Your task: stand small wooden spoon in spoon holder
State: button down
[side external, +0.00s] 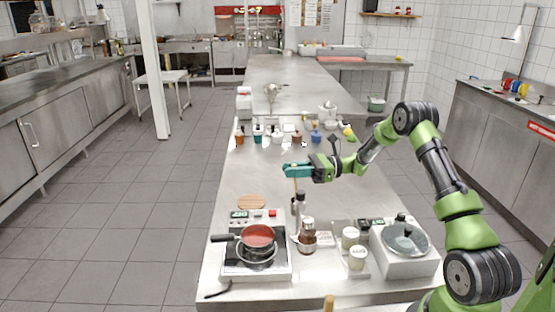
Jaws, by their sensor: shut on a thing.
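My gripper (290,171), with teal fingers, is over the middle of the steel table and shut on a thin light-brown stick. That stick, which looks like the small wooden spoon (295,185), hangs roughly upright below the fingers. Its upper end is hidden by them. A small grey upright container (299,206), possibly the spoon holder, stands just below the spoon in the picture. I cannot tell from this one view whether the spoon's lower end is inside, behind or above it.
A red pan (258,236) sits on a cooker at the front left, with a round wooden board (251,202) behind it. Several small containers line the back.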

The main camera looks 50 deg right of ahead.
jog(key=shift+f, duration=1.95)
jog(key=shift+c, duration=2.4)
grip_release()
jog(key=shift+r, duration=0.1)
jog(key=shift+r, duration=2.9)
